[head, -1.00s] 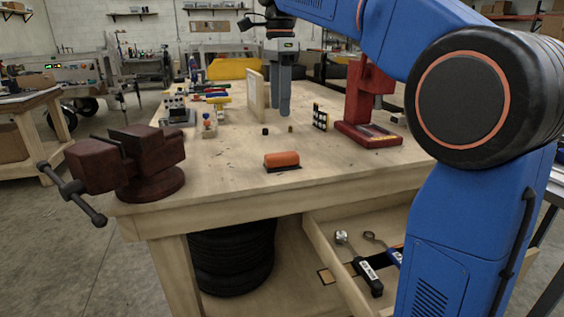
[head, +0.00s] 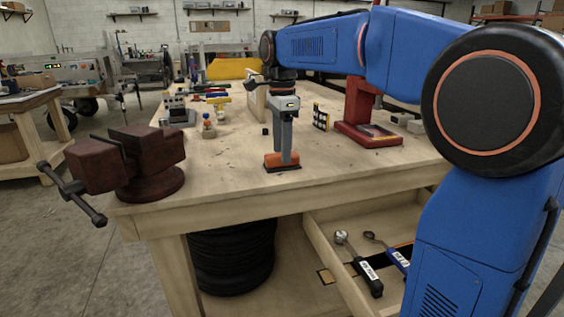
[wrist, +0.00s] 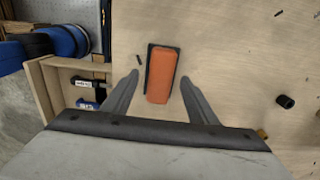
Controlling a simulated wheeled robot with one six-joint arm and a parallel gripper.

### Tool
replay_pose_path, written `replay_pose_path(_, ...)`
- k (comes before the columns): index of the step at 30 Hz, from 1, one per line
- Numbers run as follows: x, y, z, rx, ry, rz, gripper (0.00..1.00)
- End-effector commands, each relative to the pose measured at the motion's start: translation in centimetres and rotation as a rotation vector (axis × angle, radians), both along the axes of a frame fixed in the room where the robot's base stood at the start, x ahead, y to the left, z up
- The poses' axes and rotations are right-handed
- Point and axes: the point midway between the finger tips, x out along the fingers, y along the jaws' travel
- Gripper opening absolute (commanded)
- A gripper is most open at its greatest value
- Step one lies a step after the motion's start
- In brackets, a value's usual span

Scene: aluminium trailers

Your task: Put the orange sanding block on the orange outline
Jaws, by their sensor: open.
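The orange sanding block (head: 271,161) with a dark base lies on the workbench near its front edge. My gripper (head: 284,163) is open and points down over it, hiding part of the block in the head view. In the wrist view the block (wrist: 161,76) lies between the two spread fingertips of my gripper (wrist: 160,79), with a gap on each side. Whether the fingertips are level with the block or above it is hard to tell. I cannot make out an orange outline with certainty in either view.
A dark red vise (head: 130,165) stands at the bench's left corner and a red press (head: 368,125) at the right. An open drawer (head: 325,255) with tools juts out below the front edge. A small black cylinder (wrist: 285,101) lies near the block. Wood around the block is clear.

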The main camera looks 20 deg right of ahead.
Motion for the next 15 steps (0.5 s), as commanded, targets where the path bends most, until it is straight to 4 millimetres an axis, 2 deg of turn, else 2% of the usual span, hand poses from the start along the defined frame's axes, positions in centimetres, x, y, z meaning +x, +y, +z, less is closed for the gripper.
replay_pose_path(3,0.0,-0.1,-1.5,0.000,0.002,0.000,0.53)
replay_pose_path(6,0.1,-0.1,-2.2,0.000,0.000,0.000,0.53)
replay_pose_path(14,0.1,-0.1,-2.5,0.000,-0.001,0.000,0.53)
replay_pose_path(15,0.1,-0.1,-2.5,0.000,-0.001,0.000,0.48)
